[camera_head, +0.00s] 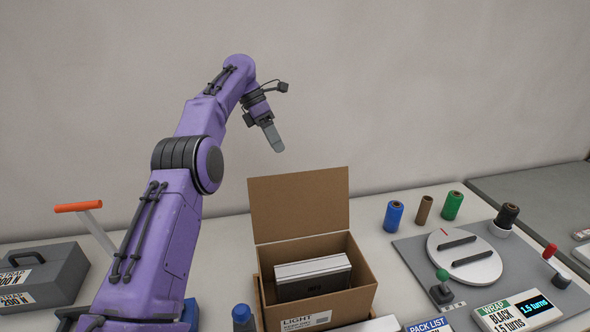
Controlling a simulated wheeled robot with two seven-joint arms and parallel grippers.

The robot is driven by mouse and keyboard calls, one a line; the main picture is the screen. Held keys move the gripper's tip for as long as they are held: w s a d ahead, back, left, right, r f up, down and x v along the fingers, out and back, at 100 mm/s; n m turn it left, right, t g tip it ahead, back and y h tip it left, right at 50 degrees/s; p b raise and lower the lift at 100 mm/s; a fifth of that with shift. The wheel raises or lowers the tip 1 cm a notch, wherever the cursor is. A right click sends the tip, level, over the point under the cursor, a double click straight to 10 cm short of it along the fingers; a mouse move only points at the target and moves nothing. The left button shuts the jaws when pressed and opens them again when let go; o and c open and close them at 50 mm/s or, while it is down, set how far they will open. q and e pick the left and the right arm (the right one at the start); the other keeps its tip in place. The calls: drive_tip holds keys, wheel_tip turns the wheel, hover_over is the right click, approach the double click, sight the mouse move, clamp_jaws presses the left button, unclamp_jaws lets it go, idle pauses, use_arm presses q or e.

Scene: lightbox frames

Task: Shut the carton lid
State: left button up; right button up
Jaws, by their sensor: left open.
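The brown cardboard carton (368,272) stands open on the table in front of me, with a printed label on its front. Its lid (299,204) stands up at the back edge, leaning slightly. A white and grey boxed item (313,276) sits inside the carton. My left gripper (275,139) is raised above and behind the lid's upper left corner, apart from it, with its fingers pointing down. It is seen side-on, open and empty. My right gripper is not in view.
A grey toolbox (45,277) and an orange-handled tool (78,207) are at left. Blue (393,216), brown (423,210) and green (452,205) spools stand right of the carton. A grey board with a white turntable (464,256) and a wrap sign (517,311) lies farther right.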

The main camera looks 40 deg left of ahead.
use_arm(q)
drive_tip(key=x, duration=0.8)
drive_tip(key=shift+s+f, duration=0.1)
drive_tip(key=shift+f, duration=0.3)
drive_tip(key=shift+s+d+f, duration=0.1)
drive_tip(key=shift+d+f, duration=0.2)
drive_tip(key=shift+f, duration=0.1)
clamp_jaws()
